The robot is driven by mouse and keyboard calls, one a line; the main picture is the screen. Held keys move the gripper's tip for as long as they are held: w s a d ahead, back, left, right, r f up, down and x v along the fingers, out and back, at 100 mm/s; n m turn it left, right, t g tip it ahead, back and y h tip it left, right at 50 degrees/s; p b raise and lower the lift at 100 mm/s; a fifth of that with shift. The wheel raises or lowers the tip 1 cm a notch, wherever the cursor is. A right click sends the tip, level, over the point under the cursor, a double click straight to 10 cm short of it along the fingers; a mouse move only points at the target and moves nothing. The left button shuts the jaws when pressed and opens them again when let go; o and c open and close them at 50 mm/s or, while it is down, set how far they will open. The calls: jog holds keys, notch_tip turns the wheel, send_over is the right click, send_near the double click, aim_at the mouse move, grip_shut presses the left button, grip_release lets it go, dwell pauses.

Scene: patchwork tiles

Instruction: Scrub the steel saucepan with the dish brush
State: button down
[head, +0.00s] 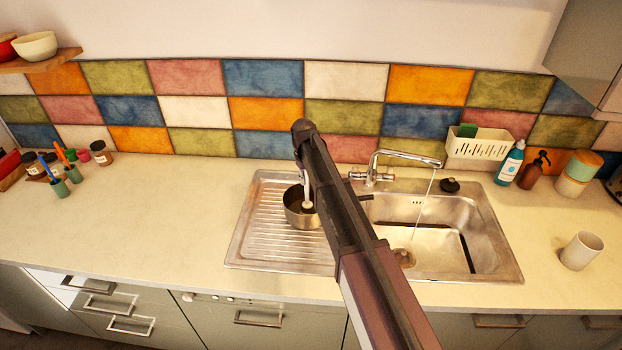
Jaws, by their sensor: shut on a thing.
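The steel saucepan (297,219) stands on the ribbed drainboard left of the sink bowl. Its dark handle (366,197) points right, past my arm. My gripper (304,178) is above the pan, partly hidden behind my own arm link. It is shut on the dish brush (307,205), which hangs downward with its pale head inside the pan. I cannot tell whether the bristles touch the pan's bottom. My arm hides part of the pan's right side.
Water runs from the tap (410,157) into the sink bowl (440,225). A white caddy (478,148), soap bottles (510,163) and jars stand at the back right; a cup (581,251) is at the right.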

jog(key=shift+w+a, duration=0.1)
dwell(0.4)
jog(key=shift+w, duration=0.25)
dwell(0.3)
jog(key=shift+w+a, duration=0.3)
jog(key=shift+w, duration=0.1)
jog(key=shift+a, duration=0.1)
jog(key=shift+s+a, duration=0.1)
jog(key=shift+a, duration=0.25)
jog(key=shift+s+a, duration=0.1)
dwell(0.4)
